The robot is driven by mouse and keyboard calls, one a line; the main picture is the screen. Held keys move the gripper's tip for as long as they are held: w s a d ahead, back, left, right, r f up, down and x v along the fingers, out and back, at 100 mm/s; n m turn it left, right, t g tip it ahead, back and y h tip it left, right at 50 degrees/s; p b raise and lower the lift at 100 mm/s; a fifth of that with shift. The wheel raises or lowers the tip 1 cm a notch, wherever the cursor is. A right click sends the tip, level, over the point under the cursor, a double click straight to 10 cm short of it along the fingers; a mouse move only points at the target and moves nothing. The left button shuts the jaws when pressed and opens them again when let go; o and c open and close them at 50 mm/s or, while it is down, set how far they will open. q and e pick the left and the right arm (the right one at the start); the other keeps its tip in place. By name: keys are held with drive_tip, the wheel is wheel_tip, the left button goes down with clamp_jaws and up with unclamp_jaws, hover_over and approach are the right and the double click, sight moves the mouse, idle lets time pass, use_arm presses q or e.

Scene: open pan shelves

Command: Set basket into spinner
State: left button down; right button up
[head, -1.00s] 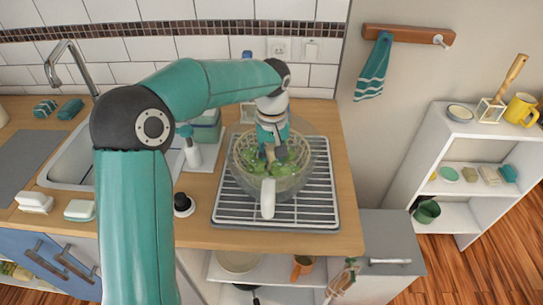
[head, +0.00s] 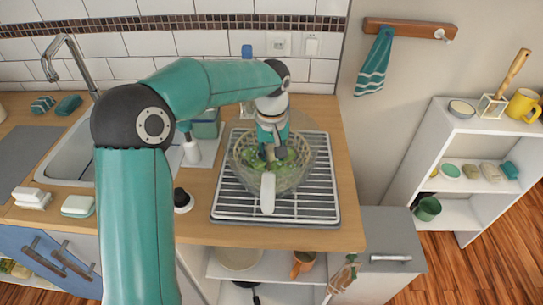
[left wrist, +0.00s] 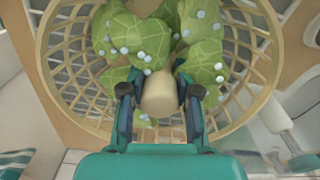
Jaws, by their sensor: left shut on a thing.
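The basket (head: 243,161) is a beige lattice bowl with wet green leaves (head: 283,161) in it. It sits low within the clear, greyish spinner bowl (head: 297,182) on the drying rack, and looks level. My left gripper (head: 269,154) reaches down into the basket from above. In the left wrist view its fingers (left wrist: 160,103) are closed on both sides of the basket's beige centre knob (left wrist: 160,90). The leaves and the basket's rim (left wrist: 262,110) surround them. The basket's underside is hidden, so I cannot tell whether it touches the spinner's bottom. My right gripper is not in view.
The drying rack (head: 318,199) lies on the wooden counter (head: 215,233). A sink (head: 75,160) is further left. A white shelf (head: 440,155) with dishes stands right.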

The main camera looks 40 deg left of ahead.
use_arm(q)
drive_tip(key=c, duration=0.8)
unclamp_jaws()
drive_tip(key=shift+o, duration=0.2)
drive_tip(key=shift+r, duration=0.15)
drive_tip(key=shift+r+p, duration=3.35)
drive_tip(key=shift+r, duration=0.55)
wheel_tip(320, 180, up, 12)
